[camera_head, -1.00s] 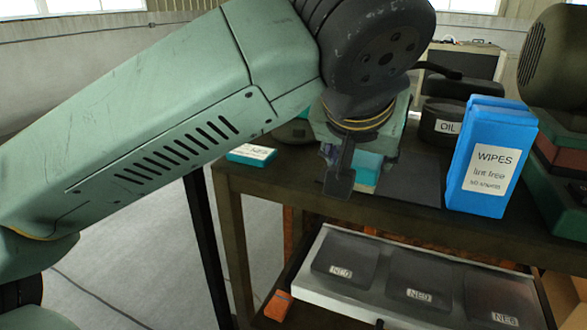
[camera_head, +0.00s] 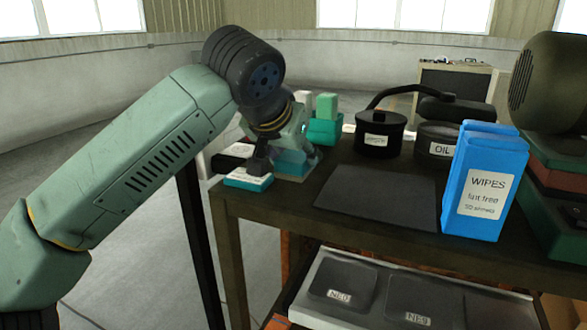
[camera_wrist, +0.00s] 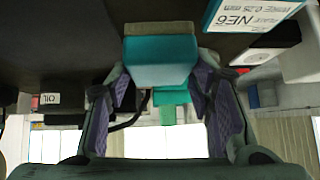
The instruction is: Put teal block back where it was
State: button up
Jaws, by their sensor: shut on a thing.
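My gripper (camera_head: 284,150) is at the left end of the dark table top. In the wrist view its two purple-padded fingers (camera_wrist: 161,82) are shut on a teal block (camera_wrist: 160,50) between them. The block has a teal front and a greyish-tan face. In the head view the block (camera_head: 292,164) shows only partly, low beside the fingers and near the table top. I cannot tell whether it touches the table.
A teal-and-white labelled box (camera_head: 248,180) lies close to my gripper at the table's left corner. A teal holder with a green piece (camera_head: 325,122) stands behind. A dark mat (camera_head: 376,194) lies bare. Black pots (camera_head: 380,133) and blue wipes (camera_head: 484,182) stand to the right.

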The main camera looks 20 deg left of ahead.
aim_at(290, 165)
notch_tip(290, 165, down, 3)
jog(key=shift+d+f+b, duration=0.1)
jog(key=shift+f+b, duration=0.1)
jog(key=shift+b, duration=0.6)
jog(key=shift+s, duration=0.1)
jog(key=shift+f, duration=0.25)
jog(key=o, duration=1.4)
jog(key=shift+r, duration=0.1)
jog(key=shift+o, duration=0.2)
jog(key=shift+r, duration=0.25)
jog(key=v, duration=1.2)
